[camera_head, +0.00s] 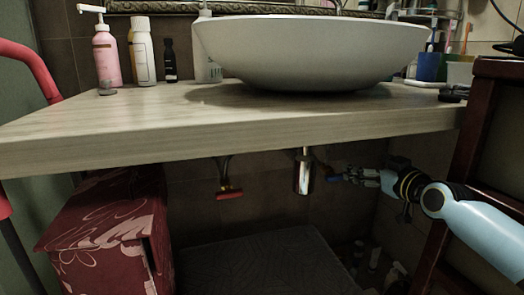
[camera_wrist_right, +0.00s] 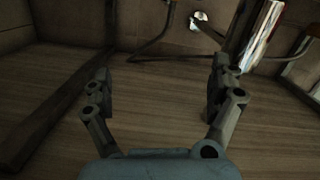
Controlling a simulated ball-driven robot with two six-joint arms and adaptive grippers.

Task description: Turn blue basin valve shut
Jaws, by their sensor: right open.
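The blue basin valve (camera_head: 333,178) shows as a small blue handle under the counter, just right of the chrome drain pipe. My right gripper (camera_head: 352,176) comes in from the right below the counter. Its fingertips appear close to the blue handle; I cannot tell whether they touch it. In the right wrist view the two fingers of the gripper (camera_wrist_right: 160,90) are spread wide with nothing visible between them. I cannot make out the blue handle in that view. My left gripper is not in view.
A red valve handle (camera_head: 229,194) hangs left of the chrome drain pipe (camera_head: 304,172). The wooden counter (camera_head: 140,125) with a white basin (camera_head: 310,50) is overhead. A red patterned box (camera_head: 105,235) stands at left. A dark red wooden frame (camera_head: 480,130) is at right.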

